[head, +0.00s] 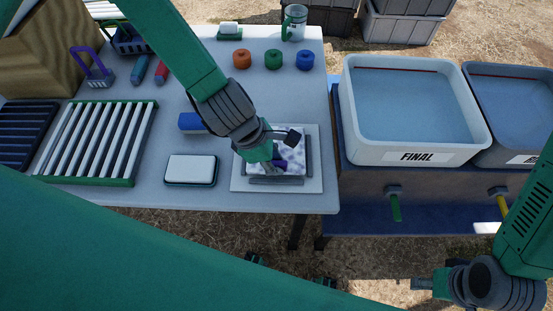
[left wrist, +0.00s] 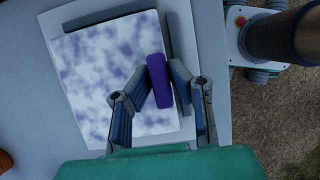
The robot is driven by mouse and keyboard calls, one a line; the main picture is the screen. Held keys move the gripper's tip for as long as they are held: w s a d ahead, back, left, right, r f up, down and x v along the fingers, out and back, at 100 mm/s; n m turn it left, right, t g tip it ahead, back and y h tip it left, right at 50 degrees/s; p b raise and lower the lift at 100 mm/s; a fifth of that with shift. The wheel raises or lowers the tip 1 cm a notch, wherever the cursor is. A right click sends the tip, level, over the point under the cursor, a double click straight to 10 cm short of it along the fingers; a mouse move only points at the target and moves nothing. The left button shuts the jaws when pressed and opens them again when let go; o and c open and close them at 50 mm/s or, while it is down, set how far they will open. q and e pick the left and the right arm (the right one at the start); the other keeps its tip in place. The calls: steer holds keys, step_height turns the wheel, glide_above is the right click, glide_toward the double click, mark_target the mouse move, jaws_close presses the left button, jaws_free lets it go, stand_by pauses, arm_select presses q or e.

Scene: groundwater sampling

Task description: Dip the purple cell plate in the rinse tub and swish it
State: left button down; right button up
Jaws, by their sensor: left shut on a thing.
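The purple cell plate, a flat square with a white and purple mottled face (head: 293,150), lies on a pale tray (head: 240,183) at the table's front right. It fills much of the left wrist view (left wrist: 105,70). Its purple handle (left wrist: 159,80) is between the fingers of my left gripper (left wrist: 163,72), which is shut on it; in the head view this gripper (head: 277,163) partly covers the plate. To the right stand two water-filled tubs, one labelled FINAL (head: 416,157) and one whose label is cut off (head: 510,75). My right gripper (head: 425,284) is low at the right; its jaw state is unclear.
The slatted rack (head: 145,150), a white-topped pad (head: 190,169) and a blue object (head: 192,123) lie left of the tray. Orange (head: 242,59), green (head: 273,60) and blue (head: 304,60) round pieces and a mug (head: 294,24) stand behind. Taps stick out below the tubs.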

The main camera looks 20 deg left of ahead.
arm_select(q)
steer(key=r+p, duration=0.1)
steer(key=r, duration=0.8)
steer(key=shift+d, duration=0.2)
step_height(320, 180, up, 12)
steer(key=p, duration=0.8)
steer(key=shift+p, duration=0.35)
